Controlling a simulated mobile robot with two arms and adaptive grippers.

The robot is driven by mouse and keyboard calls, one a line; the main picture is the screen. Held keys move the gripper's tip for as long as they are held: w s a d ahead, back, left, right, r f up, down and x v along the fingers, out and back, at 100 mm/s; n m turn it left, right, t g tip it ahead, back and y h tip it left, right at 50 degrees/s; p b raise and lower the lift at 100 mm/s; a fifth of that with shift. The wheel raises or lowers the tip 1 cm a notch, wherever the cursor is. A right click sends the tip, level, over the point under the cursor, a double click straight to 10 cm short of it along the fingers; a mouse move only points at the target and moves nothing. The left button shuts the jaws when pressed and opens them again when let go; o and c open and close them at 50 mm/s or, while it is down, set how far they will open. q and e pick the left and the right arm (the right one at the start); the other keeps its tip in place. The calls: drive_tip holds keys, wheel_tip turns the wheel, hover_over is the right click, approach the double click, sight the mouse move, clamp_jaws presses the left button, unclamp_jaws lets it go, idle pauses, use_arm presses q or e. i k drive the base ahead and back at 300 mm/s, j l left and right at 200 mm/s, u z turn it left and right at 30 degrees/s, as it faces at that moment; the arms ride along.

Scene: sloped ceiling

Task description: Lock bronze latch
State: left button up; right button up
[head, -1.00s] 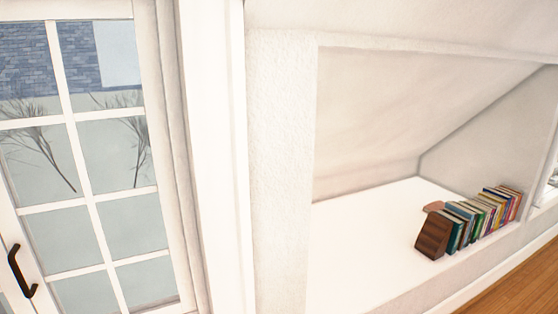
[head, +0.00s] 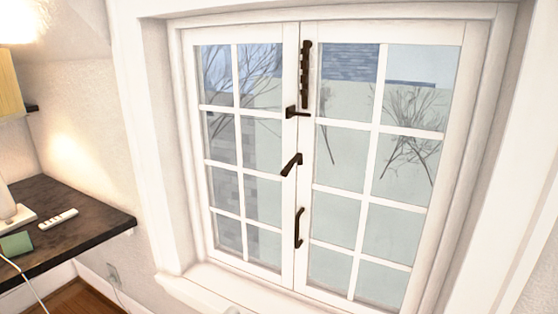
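A white-framed double window (head: 303,270) with two paned sashes fills the middle of the head view, and the sashes meet flush at the centre. Several dark bronze fittings sit along this meeting line. At the top is a long upright bar (head: 305,75). Below it is a small latch (head: 297,112) with a short arm lying roughly level to the right. Lower is a second latch (head: 291,164) with its lever tilted, upper end to the right. A curved pull handle (head: 299,228) is lowest. I cannot tell which fitting is the task's latch. Neither gripper is in view.
A dark desk (head: 85,225) juts in from the left with a white remote (head: 58,218) and a green item (head: 16,244) on it. A white sill (head: 200,288) runs under the window. A wall outlet (head: 113,274) and cord are below the desk. The window front is unobstructed.

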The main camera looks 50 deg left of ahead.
sight(298, 158)
drive_tip(key=u, duration=1.45)
